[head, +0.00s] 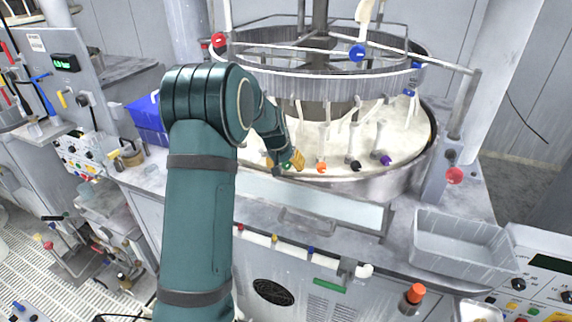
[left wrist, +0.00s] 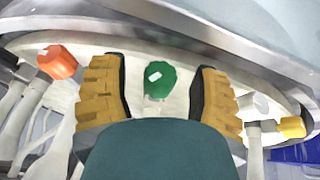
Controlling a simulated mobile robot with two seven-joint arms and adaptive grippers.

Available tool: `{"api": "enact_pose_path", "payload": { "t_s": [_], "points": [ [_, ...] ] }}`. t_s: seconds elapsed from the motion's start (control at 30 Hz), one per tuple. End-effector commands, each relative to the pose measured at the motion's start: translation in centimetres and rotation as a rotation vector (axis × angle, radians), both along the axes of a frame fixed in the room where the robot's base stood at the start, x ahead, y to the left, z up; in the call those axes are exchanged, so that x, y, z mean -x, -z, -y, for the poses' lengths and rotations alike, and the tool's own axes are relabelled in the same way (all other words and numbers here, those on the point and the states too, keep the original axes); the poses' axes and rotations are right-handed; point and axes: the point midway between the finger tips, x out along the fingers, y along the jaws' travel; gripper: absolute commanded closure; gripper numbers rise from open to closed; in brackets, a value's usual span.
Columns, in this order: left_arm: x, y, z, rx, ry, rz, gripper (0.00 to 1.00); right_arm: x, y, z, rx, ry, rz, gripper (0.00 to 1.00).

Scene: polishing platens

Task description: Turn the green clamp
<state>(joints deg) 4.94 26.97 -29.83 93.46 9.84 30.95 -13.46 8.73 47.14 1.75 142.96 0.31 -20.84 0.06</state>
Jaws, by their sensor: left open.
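The green clamp (left wrist: 159,80) is a rounded green knob with a small white mark, in the middle of the left wrist view. My left gripper (left wrist: 158,92) is open, with one yellow ribbed finger on each side of the knob. Gaps show between the knob and both fingers. In the head view my left gripper (head: 288,160) is at the near rim of the white basin, where it mostly hides the green clamp (head: 287,166). My right gripper is in neither view.
An orange knob (head: 321,167), a black knob (head: 356,165) and a purple knob (head: 385,160) stand right of the gripper along the round basin (head: 415,170). A metal ring frame (head: 300,85) hangs above. A grey tray (head: 465,245) is at the right, a blue bin (head: 150,120) at the left.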

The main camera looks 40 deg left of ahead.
Motion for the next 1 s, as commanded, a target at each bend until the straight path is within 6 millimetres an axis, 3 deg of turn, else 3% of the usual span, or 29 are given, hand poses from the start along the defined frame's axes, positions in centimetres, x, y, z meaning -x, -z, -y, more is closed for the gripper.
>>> {"api": "enact_pose_path", "payload": {
  "t_s": [0.13,0.17,0.3,0.33,0.67,1.0],
  "points": [
    [0.0,0.0,0.0,0.0,0.0,0.0,0.38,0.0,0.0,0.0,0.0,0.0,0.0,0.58],
    [0.0,0.0,0.0,0.0,0.0,0.0,0.43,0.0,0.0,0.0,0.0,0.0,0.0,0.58],
    [0.0,0.0,0.0,0.0,0.0,0.0,0.92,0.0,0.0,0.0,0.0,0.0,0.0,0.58],
    [0.0,0.0,0.0,0.0,0.0,0.0,1.0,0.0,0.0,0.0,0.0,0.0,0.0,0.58],
    [0.0,0.0,0.0,-0.007,0.002,-0.004,1.0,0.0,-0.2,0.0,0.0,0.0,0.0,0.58],
    [-0.1,-0.3,0.4,-0.143,0.007,-0.069,1.0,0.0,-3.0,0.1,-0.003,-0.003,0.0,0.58]
  ]
}}
